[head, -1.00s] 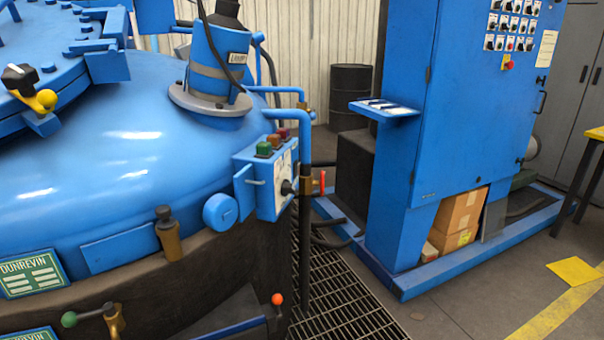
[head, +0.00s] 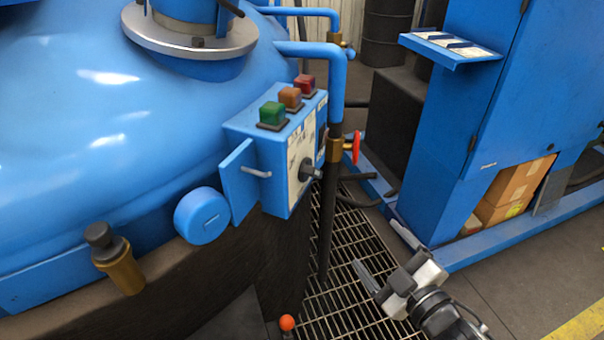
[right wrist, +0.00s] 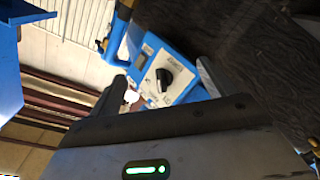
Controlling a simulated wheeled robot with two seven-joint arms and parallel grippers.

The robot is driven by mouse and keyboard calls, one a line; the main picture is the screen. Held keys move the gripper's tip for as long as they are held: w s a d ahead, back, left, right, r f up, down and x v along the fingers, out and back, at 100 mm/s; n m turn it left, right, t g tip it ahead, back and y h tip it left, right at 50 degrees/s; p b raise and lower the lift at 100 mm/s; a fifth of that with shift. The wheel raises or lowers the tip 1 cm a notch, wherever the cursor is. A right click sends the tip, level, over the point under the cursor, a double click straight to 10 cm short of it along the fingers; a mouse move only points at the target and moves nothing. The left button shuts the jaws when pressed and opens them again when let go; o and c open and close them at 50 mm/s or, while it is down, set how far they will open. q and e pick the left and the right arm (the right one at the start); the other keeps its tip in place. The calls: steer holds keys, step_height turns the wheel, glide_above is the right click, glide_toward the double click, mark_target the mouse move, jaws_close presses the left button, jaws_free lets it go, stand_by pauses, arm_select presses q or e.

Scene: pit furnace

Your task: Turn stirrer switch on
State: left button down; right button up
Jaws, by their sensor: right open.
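The stirrer control box (head: 283,150) is a blue box on the side of the blue furnace vessel. It has green, orange and red buttons on top and a black rotary switch (head: 310,171) on its pale front plate. The switch also shows in the right wrist view (right wrist: 164,80), pale mark on its knob. My right gripper (head: 383,256) is open and empty, below and to the right of the box, apart from it, over the floor grating. In the right wrist view its fingertips are partly visible, with the box beyond them. My left gripper is not in view.
A blue pipe with a red-handled valve (head: 352,147) stands just right of the box. A blue cabinet (head: 480,130) with a small shelf (head: 450,48) is farther right.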

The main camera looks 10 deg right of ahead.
mark_target(319, 173)
steer(key=w+d+r+n+g+y+b, duration=0.25)
steer(key=r+n+y, duration=0.2)
steer(key=n, duration=0.85)
steer(key=w+d+r+n+g+y+b, duration=0.2)
steer(key=w+r+n+g+y, duration=0.3)
steer(key=n, duration=0.9)
steer(key=shift+t+y, duration=0.35)
steer(key=x, duration=0.5)
steer(key=s+f+p+x, duration=0.1)
steer(key=x, duration=0.3)
steer(key=a+p+x, duration=0.1)
steer(key=x, duration=0.4)
steer(key=shift+s+a+f, duration=0.1)
steer(key=shift+a+f, duration=0.15)
steer(key=shift+f, duration=0.05)
steer(key=c, duration=1)
